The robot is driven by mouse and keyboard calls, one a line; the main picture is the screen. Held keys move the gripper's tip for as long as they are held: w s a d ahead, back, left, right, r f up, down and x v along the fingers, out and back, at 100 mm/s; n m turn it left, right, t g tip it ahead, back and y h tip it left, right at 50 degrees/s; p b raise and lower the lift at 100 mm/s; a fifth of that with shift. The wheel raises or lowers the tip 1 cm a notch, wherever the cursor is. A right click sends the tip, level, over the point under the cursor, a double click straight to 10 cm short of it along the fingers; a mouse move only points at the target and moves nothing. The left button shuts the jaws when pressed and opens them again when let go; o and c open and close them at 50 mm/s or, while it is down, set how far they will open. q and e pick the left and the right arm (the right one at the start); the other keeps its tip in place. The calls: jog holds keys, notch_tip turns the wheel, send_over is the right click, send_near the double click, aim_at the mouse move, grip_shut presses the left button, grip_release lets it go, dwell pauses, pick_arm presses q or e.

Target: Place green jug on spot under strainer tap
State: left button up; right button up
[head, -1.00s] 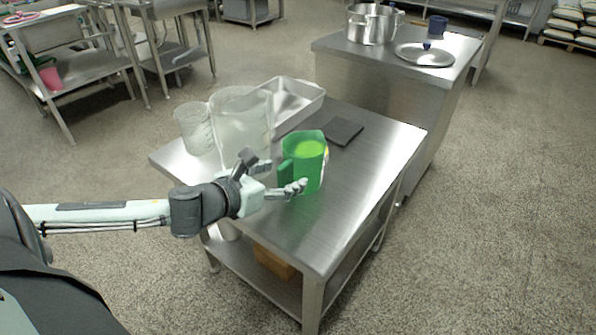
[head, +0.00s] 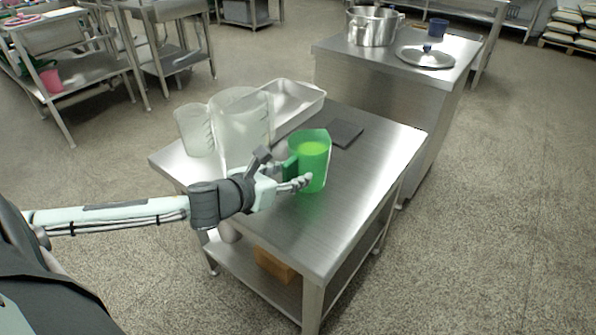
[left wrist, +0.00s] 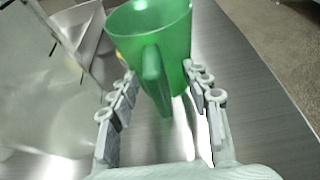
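The green jug (head: 314,160) stands upright on the steel table, with bright green showing inside it in the head view. In the left wrist view the jug (left wrist: 155,35) has its handle (left wrist: 152,80) facing me. My left gripper (head: 291,180) is beside the jug on its handle side. In the left wrist view the gripper's fingers (left wrist: 163,102) are spread on both sides of the handle, with gaps, and do not close on it. I cannot make out a strainer tap. My right gripper is not in view.
A large translucent container (head: 240,125) and a smaller clear jug (head: 195,130) stand left of the green jug. Behind are a steel tray (head: 313,105) and a dark square mat (head: 346,132). The table's (head: 350,200) right side is clear. A pot (head: 372,27) stands on the farther counter.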

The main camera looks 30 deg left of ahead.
aim_at(290, 159)
pick_arm(q)
grip_shut()
jog(key=shift+w+r, duration=0.1)
jog(key=shift+r, duration=0.4)
notch_tip(290, 159, up, 3)
jog(key=shift+r+p, duration=0.2)
jog(key=shift+p, duration=0.3)
jog(key=shift+s+a, duration=0.2)
jog(key=shift+s, duration=0.15)
jog(key=w+a+r+p+v, duration=0.1)
jog(key=a+p+v, duration=0.1)
jog(key=v, duration=1)
jog(key=shift+s+r+p, duration=0.25)
jog(key=shift+r+p, duration=0.2)
jog(key=shift+p, duration=0.1)
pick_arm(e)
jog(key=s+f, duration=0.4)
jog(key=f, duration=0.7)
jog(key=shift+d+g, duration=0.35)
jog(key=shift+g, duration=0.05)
